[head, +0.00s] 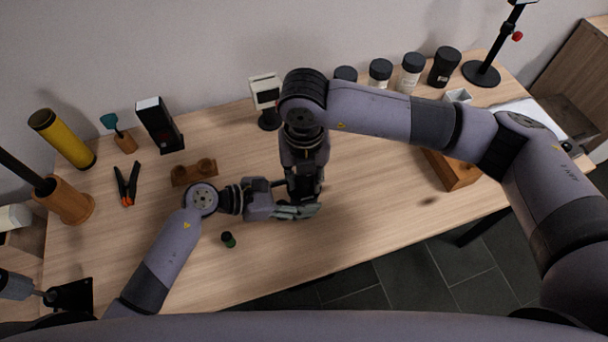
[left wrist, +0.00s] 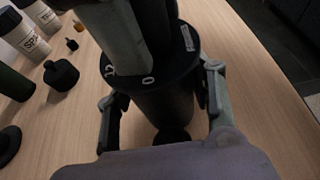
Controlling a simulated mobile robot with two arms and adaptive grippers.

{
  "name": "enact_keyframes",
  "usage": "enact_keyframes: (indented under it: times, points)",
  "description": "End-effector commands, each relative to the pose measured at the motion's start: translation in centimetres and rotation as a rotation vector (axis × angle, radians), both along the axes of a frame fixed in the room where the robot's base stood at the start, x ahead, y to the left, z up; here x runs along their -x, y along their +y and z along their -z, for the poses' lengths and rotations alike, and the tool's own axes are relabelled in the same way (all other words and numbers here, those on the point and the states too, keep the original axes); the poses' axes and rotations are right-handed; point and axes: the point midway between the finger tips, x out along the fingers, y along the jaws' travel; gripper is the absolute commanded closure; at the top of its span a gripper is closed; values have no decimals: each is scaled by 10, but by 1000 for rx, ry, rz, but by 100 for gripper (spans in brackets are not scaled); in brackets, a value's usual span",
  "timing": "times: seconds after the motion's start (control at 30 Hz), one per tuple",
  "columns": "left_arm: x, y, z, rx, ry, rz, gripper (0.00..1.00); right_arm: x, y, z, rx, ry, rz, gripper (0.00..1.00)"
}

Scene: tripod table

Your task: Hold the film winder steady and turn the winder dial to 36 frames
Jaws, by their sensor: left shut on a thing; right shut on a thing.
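The film winder (left wrist: 165,106) is a dark cylinder under a wide black dial (left wrist: 128,80) with white markings, a 0 among them. My left gripper (left wrist: 160,92) has a finger on each side of the cylinder and is shut on it. In the head view this gripper (head: 300,208) is low over the middle of the table. My right gripper (head: 303,192) comes down from above; in the left wrist view its grey fingers (left wrist: 130,35) are over the dial, shut on the winder's top. They hide the dial's centre. In the head view the grippers mostly hide the winder.
A small dark canister (head: 228,240) stands near the front edge. A wooden stand (head: 193,173) and pliers (head: 127,186) lie to the left. A white-faced device (head: 266,97) and several black-lidded bottles (head: 411,72) line the back. A wooden box (head: 456,171) is at right. The front right tabletop is clear.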

Motion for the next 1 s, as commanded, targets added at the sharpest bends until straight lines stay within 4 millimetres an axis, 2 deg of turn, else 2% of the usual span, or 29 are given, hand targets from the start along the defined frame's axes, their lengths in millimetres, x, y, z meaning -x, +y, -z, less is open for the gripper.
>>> enact_keyframes:
  times: [0.17,0.2,0.5,0.83,1.0]
  points:
    - [1,0,1,-2,2,3,88,-1,0,-1,0,-3,1,98]
    - [1,0,1,-2,2,3,88,-1,0,-1,0,-3,1,69]
    - [1,0,1,-1,3,2,88,-1,0,0,0,-1,-1,50]
    - [1,0,1,-1,3,2,88,-1,0,-3,0,-2,-2,50]
    - [1,0,1,-1,2,1,88,-1,0,-26,-1,-5,-3,50]
